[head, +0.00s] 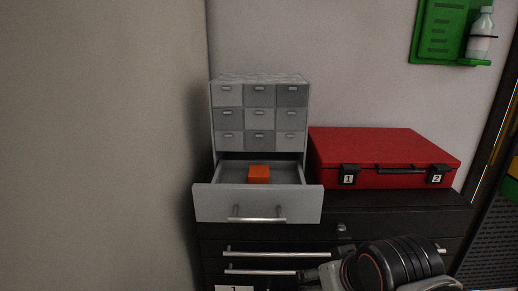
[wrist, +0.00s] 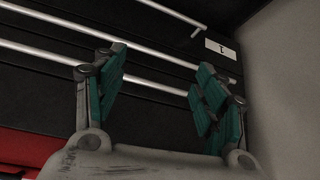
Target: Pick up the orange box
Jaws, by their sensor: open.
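The orange box (head: 259,174) is a small block inside the open bottom drawer (head: 258,203) of a grey drawer unit, in the head view. It lies near the middle of the drawer, toward the back. My gripper (wrist: 165,95) shows in the wrist view, with its green-padded fingers apart and nothing between them. It faces the dark cabinet front with its metal bar handles. In the head view my arm is at the lower right, below the drawer and apart from the box. The orange box is not visible in the wrist view.
The grey drawer unit (head: 260,95) stands on a dark cabinet (head: 400,212). A red case (head: 385,155) sits right of it. A green wall holder (head: 440,35) carries a white bottle (head: 482,38) at the upper right. A wall is close on the left. The open drawer juts forward.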

